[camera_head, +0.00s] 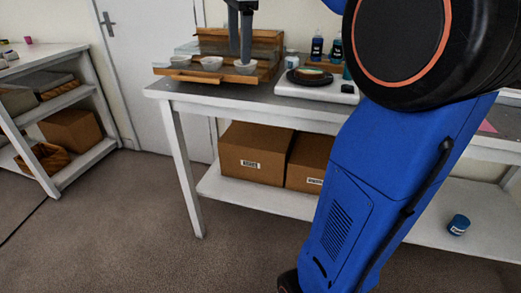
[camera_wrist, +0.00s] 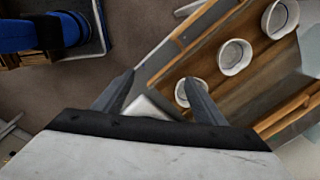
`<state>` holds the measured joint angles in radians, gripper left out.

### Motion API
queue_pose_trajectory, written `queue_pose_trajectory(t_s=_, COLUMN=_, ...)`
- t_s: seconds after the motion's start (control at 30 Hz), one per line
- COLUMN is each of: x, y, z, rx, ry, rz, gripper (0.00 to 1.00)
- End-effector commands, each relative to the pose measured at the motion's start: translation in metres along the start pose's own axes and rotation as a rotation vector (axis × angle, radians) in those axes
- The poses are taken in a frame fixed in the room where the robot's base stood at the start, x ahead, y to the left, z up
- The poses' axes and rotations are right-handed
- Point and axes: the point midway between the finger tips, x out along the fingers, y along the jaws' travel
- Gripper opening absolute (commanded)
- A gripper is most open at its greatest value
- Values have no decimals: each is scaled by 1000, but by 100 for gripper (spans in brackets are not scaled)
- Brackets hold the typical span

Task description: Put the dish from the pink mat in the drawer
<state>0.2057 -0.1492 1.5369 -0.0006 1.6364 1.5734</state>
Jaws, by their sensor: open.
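A wooden drawer (camera_head: 210,77) stands pulled out on the table, with three small white dishes in it: left (camera_head: 180,61), middle (camera_head: 211,63) and right (camera_head: 245,68). My gripper (camera_head: 241,58) is open, pointing down just above the right dish. In the wrist view my gripper (camera_wrist: 164,76) has its fingers spread with nothing between them. The right dish (camera_wrist: 182,93) shows there beside the right finger, which partly covers it. A small part of the pink mat (camera_head: 487,127) shows at the far right; my arm hides most of it.
A white scale (camera_head: 317,90) with a dark round plate stands right of the drawer. Dark blue bottles (camera_head: 317,47) stand behind it. Cardboard boxes (camera_head: 253,152) and a blue jar (camera_head: 458,224) are on the lower shelf. Another shelf unit (camera_head: 60,110) is at the left.

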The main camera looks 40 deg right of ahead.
Motion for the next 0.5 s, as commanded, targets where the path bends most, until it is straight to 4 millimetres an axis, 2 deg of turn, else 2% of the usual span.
queue_pose_trajectory(t_s=0.03, x=9, y=18, z=6, rx=-90, ry=-1, rz=-15, gripper=65)
queue_pose_trajectory(t_s=0.27, x=61, y=87, z=25, rx=-546, ry=12, rz=-94, gripper=65)
queue_pose_trajectory(t_s=0.5, x=130, y=163, z=38, rx=-1017, ry=54, rz=-172, gripper=65)
